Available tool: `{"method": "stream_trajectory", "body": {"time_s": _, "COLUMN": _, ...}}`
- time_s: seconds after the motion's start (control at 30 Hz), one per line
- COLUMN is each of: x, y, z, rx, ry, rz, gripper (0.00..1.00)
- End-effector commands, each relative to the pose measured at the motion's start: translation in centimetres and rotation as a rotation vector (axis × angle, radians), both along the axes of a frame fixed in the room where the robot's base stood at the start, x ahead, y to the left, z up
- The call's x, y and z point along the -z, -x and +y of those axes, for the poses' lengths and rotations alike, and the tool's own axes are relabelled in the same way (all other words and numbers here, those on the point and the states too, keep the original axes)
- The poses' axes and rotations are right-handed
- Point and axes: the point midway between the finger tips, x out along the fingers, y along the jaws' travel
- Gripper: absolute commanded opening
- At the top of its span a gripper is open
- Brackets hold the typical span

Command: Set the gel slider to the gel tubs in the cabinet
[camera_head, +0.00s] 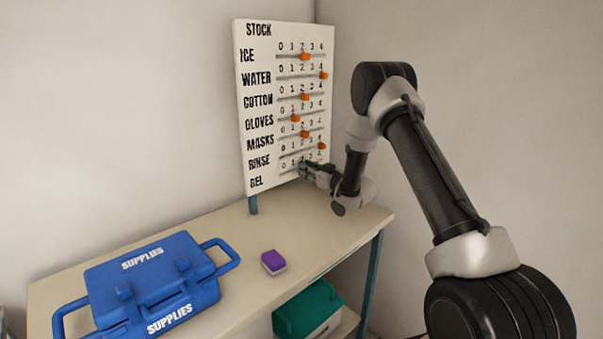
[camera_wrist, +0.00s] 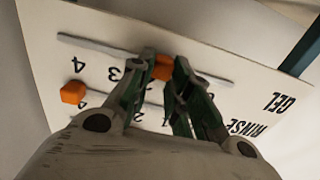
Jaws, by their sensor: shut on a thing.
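The white stock board (camera_head: 262,115) stands at the back of the table, with labelled rows and numbered slider tracks. The gel row is the lowest. My gripper (camera_head: 305,169) is at its track and hides most of it there. In the wrist view, which shows the board nearly upside down, my gripper (camera_wrist: 163,78) is shut around the orange gel knob (camera_wrist: 163,68). The knob is partway along the track, around the middle; the fingers cover nearby numbers, so its exact number cannot be read. The GEL label (camera_wrist: 284,102) is at right. No cabinet or gel tubs can be made out.
The rinse knob (camera_wrist: 73,92) sits near 4, close beside my gripper. Other orange knobs show on the rows above. A closed blue supplies case (camera_head: 150,283) and a small purple-and-white block (camera_head: 273,262) lie on the table (camera_head: 225,240). A teal container (camera_head: 308,308) sits below.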

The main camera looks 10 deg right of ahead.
Motion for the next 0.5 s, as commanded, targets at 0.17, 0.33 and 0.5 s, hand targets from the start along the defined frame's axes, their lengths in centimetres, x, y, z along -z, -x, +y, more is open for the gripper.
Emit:
{"method": "stream_trajectory", "body": {"time_s": 0.17, "x": 0.0, "y": -0.52, "z": -0.91, "rx": -0.001, "ry": 0.0, "rz": 0.0, "gripper": 0.0}}
{"method": "stream_trajectory", "body": {"time_s": 0.33, "x": 0.0, "y": -0.5, "z": -0.89, "rx": -0.001, "ry": 0.0, "rz": 0.0, "gripper": 0.0}}
{"method": "stream_trajectory", "body": {"time_s": 0.5, "x": 0.0, "y": -0.49, "z": -0.89, "rx": -0.001, "ry": 0.0, "rz": 0.0, "gripper": 0.41}}
